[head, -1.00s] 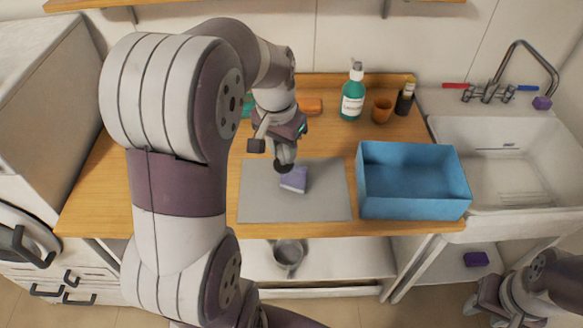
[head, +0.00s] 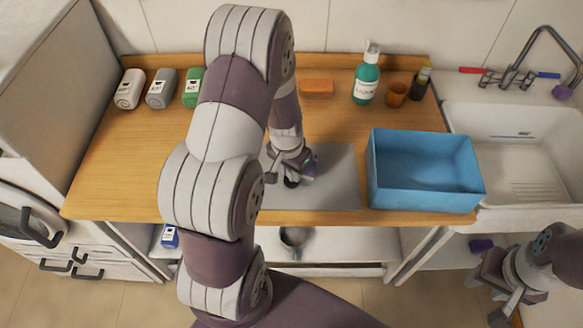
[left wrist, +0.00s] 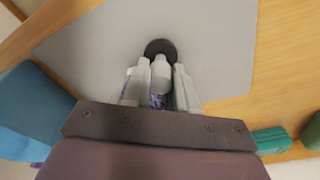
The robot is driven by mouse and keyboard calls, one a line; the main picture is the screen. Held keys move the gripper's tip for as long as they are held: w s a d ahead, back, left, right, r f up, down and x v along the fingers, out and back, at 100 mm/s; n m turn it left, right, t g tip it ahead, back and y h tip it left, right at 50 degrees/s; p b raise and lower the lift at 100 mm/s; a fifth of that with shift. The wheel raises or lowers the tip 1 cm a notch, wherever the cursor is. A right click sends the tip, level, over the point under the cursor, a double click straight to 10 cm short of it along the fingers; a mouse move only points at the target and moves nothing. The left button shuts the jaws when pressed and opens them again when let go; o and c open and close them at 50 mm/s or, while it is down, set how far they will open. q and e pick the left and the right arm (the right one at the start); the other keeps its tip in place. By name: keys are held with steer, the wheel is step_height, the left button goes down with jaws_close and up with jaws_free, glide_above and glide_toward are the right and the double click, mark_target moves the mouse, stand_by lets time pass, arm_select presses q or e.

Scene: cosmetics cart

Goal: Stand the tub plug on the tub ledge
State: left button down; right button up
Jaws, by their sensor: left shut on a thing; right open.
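The tub plug, a black disc (left wrist: 160,45) with a pale grey stem, is between the fingers of my left gripper (left wrist: 160,75), which is shut on it. In the head view, the plug's dark disc (head: 291,182) shows below my left gripper (head: 290,168), over the grey mat. I cannot tell whether it touches the mat. The white tub (head: 525,165) is at the right, with its ledge (head: 470,90) along the back, behind the basin and under the tap. My right gripper (head: 488,290) is open and low at the right, in front of the tub.
A blue open bin (head: 425,195) stands between the mat (head: 335,180) and the tub. A green bottle (head: 366,82), an orange cup (head: 397,94) and a dark bottle (head: 421,82) stand behind it. Several small bottles stand at the back left.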

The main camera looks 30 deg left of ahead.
arm_select(q)
steer(key=shift+w+a+f, duration=0.1)
steer(key=shift+w+f, duration=0.05)
steer(key=shift+f, duration=0.05)
steer(key=shift+f, duration=0.15)
steer(key=c, duration=0.9)
jaws_free()
